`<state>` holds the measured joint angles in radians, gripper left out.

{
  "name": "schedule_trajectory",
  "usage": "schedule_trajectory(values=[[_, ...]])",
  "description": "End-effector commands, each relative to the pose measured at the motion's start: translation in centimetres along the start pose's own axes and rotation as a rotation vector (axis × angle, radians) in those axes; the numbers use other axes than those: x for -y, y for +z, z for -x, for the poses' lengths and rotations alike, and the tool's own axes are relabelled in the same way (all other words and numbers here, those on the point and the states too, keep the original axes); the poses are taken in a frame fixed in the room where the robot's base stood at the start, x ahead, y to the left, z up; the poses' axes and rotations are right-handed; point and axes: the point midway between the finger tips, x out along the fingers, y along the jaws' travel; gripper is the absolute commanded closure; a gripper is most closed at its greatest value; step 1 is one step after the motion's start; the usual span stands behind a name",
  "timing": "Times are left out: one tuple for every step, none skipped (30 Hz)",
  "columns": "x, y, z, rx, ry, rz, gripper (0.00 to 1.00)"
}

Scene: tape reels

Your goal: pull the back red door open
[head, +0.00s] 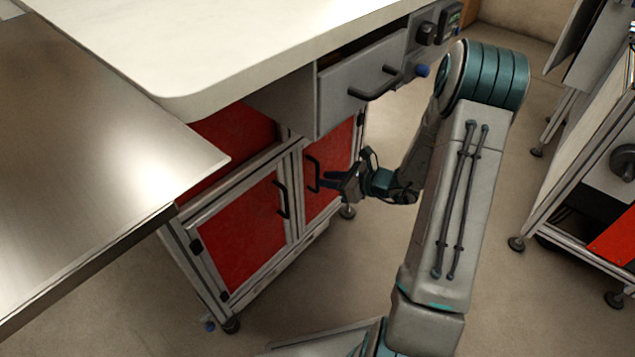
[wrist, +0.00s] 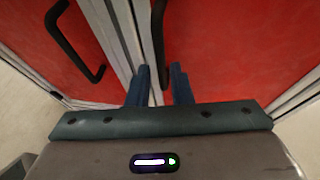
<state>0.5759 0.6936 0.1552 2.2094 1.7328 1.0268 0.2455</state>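The back red door (head: 342,150) is the farther of two red doors under the counter in the head view. It looks closed, flush with its frame. It fills the right of the wrist view (wrist: 225,50). Its black bar handle (head: 309,172) stands upright near the door's left edge. My gripper (head: 322,180) is at this handle, pointing at the door. In the wrist view my two blue fingers (wrist: 160,75) are apart, and the handle (wrist: 158,35) runs down toward the gap between them. I cannot tell whether either finger touches it.
The front red door (head: 240,232) beside it is closed and has its own black handle (head: 282,199). A grey drawer (head: 360,85) with a handle juts out above the back door. The white countertop (head: 230,45) overhangs. Floor (head: 340,270) is clear in front; a cart (head: 580,180) stands at right.

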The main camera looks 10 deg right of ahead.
Motion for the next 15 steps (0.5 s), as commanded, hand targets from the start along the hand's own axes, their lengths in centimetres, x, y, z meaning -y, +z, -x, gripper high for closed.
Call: schedule_trajectory(values=[[0.0,-0.3,-1.1,0.001,0.000,0.001,0.81],[0.0,-0.3,-1.6,0.001,0.000,0.001,0.81],[0.0,-0.3,-2.1,0.001,0.000,0.000,0.81],[0.1,-0.3,-2.5,0.000,-0.001,0.000,0.81],[0.1,-0.2,-2.9,0.001,-0.002,0.000,0.81],[0.1,-0.2,-3.3,0.001,-0.003,0.000,0.81],[0.1,-0.2,-3.5,0.001,-0.003,0.000,0.81],[0.1,-0.1,-3.8,0.001,-0.003,0.000,0.81],[0.2,-0.1,-4.0,0.001,-0.004,-0.001,0.81],[0.2,-0.1,-4.1,0.001,-0.004,-0.001,0.81],[0.2,-0.1,-4.2,0.000,-0.004,-0.002,0.81],[0.2,-0.1,-4.3,0.000,-0.005,-0.002,0.81],[0.2,-0.1,-4.3,0.000,-0.005,-0.002,0.81],[0.2,0.0,-4.3,0.000,-0.005,-0.002,0.81],[0.2,0.0,-4.3,0.000,-0.005,-0.002,0.81]])
